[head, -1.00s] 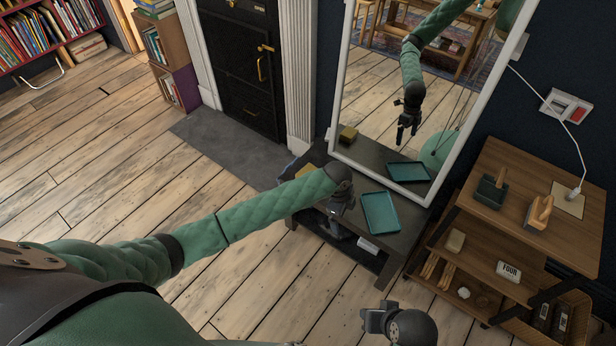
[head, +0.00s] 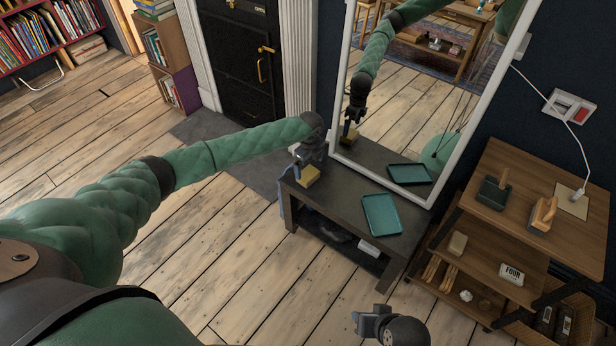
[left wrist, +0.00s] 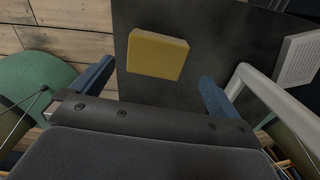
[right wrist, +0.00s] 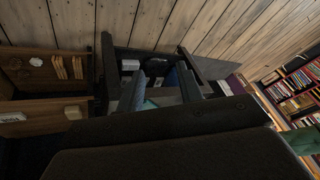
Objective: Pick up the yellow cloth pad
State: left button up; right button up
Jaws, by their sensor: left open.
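The yellow cloth pad (head: 308,176) is a small block on the left end of the dark low table (head: 342,192). In the left wrist view the pad (left wrist: 157,54) lies ahead of my left gripper (left wrist: 155,88), between the lines of its two blue fingers. The fingers are spread and nothing is between their tips. In the head view my left gripper (head: 305,160) is over the pad and hides part of it. My right gripper (head: 368,322) is at the bottom, away from the table. In the right wrist view its fingers (right wrist: 160,85) stand apart and empty.
A teal tray (head: 381,215) lies on the table, right of the pad. A white-framed mirror (head: 338,110) stands behind the table. A wooden shelf unit (head: 520,225) with brushes is at the right. Open floor (head: 220,270) lies in front.

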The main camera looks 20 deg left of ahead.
aim_at(308, 174)
pick_arm(q)
jog(key=f, duration=0.4)
jog(key=shift+s+a+p, duration=0.2)
jog(key=shift+s+p, duration=0.05)
jog(key=shift+p, duration=0.1)
jog(key=shift+f, duration=0.75)
jog(key=shift+c, duration=0.2)
jog(key=c, duration=0.7)
jog(key=shift+c, duration=1.3)
pick_arm(e)
jog(key=shift+w+v, duration=0.2)
jog(key=shift+v, duration=1)
